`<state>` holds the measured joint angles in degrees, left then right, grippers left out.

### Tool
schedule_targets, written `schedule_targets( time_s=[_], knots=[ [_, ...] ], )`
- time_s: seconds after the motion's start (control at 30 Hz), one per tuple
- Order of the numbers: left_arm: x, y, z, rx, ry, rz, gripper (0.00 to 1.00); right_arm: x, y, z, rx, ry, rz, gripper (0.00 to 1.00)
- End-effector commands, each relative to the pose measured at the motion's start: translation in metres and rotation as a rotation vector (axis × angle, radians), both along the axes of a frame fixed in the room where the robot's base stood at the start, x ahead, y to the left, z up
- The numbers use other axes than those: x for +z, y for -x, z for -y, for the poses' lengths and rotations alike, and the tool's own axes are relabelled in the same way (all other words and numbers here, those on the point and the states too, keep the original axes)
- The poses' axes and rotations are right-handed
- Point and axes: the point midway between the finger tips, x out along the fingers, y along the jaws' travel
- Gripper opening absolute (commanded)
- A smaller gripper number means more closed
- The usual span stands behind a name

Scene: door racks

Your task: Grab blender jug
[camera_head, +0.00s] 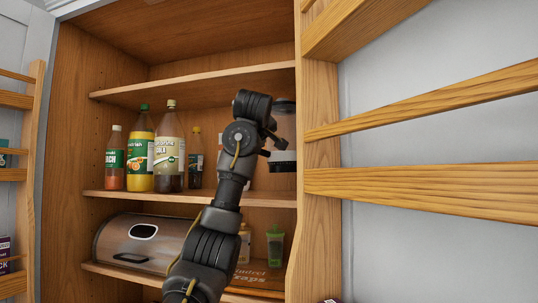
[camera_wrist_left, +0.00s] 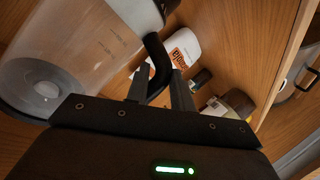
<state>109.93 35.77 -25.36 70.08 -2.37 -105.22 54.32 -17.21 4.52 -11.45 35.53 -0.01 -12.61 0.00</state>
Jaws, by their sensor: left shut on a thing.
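The blender jug (camera_head: 287,124) is a clear container with a dark lid and dark base, at the right end of the middle shelf opening. My arm hides its left part. In the left wrist view the clear jug body (camera_wrist_left: 85,55) fills the upper left, with its black handle (camera_wrist_left: 155,52) on the right side. My left gripper (camera_wrist_left: 159,75) is shut on the handle; it also shows in the head view (camera_head: 268,135), beside the jug. My right gripper is not in view.
Several bottles (camera_head: 168,148) stand on the middle shelf (camera_head: 150,196) left of my arm. A bread bin (camera_head: 140,242) and a green container (camera_head: 275,245) are on the lower shelf. The cupboard's right upright (camera_head: 320,130) is close to the jug. An open door rack (camera_head: 420,190) lies to the right.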

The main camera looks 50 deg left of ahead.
Motion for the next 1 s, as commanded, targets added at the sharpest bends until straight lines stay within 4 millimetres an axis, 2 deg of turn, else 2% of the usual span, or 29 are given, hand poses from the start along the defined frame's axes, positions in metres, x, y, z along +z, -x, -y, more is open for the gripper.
schedule_targets(
  time_s=[0.1, 0.5, 1.0],
  knots=[
    [-0.001, 0.017, -0.006, 0.001, 0.000, 0.009, 0.00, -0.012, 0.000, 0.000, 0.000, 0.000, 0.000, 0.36],
    [0.000, 0.061, -0.024, 0.001, -0.002, 0.008, 0.00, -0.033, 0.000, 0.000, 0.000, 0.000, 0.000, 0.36],
    [0.001, 0.095, -0.037, 0.000, -0.002, 0.007, 0.00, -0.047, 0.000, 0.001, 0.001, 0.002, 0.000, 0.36]
  ],
)
